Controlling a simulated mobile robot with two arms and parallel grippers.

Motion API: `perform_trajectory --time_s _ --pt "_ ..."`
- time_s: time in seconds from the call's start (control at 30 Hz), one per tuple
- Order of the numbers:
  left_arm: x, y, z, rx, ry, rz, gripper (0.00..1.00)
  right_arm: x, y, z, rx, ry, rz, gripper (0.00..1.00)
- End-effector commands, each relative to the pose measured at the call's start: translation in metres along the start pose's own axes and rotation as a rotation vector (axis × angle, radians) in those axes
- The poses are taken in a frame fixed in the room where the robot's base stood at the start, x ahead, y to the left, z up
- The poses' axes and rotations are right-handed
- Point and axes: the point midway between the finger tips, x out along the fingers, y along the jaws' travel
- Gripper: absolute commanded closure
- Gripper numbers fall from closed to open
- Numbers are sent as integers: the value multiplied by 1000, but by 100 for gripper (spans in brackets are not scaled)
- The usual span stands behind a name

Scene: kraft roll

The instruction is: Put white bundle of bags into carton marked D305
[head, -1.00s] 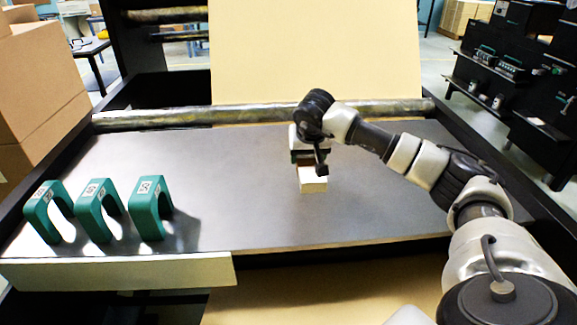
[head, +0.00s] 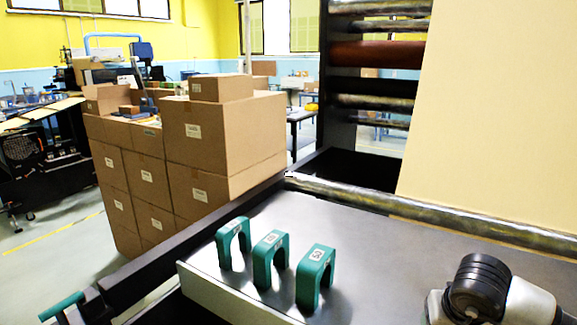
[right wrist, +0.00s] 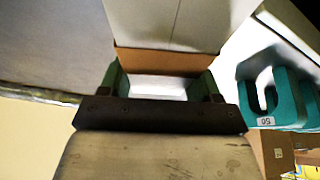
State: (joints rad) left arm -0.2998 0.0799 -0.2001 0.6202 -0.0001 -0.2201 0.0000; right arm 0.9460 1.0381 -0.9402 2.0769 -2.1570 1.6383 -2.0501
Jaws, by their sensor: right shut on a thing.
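The white bundle of bags (right wrist: 180,20) with a brown band (right wrist: 163,62) is in the right wrist view. My right gripper (right wrist: 160,86) is shut on it, with a green finger at each side of the band. In the head view only part of my right arm shows at the bottom right; its gripper and the bundle are out of that view. Stacked brown cartons (head: 225,140) stand at the left beyond the table, one with an open top (head: 108,100) and things in it. Their labels are too small to read, so I cannot tell which is D305. My left gripper is not in view.
Several teal arch-shaped pieces (head: 270,260) stand along the dark table (head: 375,245) near its left end; one (right wrist: 265,95) shows beside the bundle in the right wrist view. A metal roller (head: 430,217) and kraft sheet (head: 500,110) are behind. Open floor (head: 60,225) lies left of the cartons.

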Motion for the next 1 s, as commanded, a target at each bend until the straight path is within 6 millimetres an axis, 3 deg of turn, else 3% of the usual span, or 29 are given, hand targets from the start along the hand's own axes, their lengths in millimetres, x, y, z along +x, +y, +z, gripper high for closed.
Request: perform_trajectory --time_s 0.03,0.1,0.3,0.43,1.0 --pt "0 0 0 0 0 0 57 -3 -22 17 -50 3 -24 67" --pt "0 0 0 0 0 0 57 -8 -44 36 -101 7 -52 67" --pt "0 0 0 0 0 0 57 -19 -78 74 -188 19 -103 67" --pt "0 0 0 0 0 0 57 -22 -83 81 -204 21 -113 67" --pt "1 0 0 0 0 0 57 -20 -81 79 -197 19 -110 67"
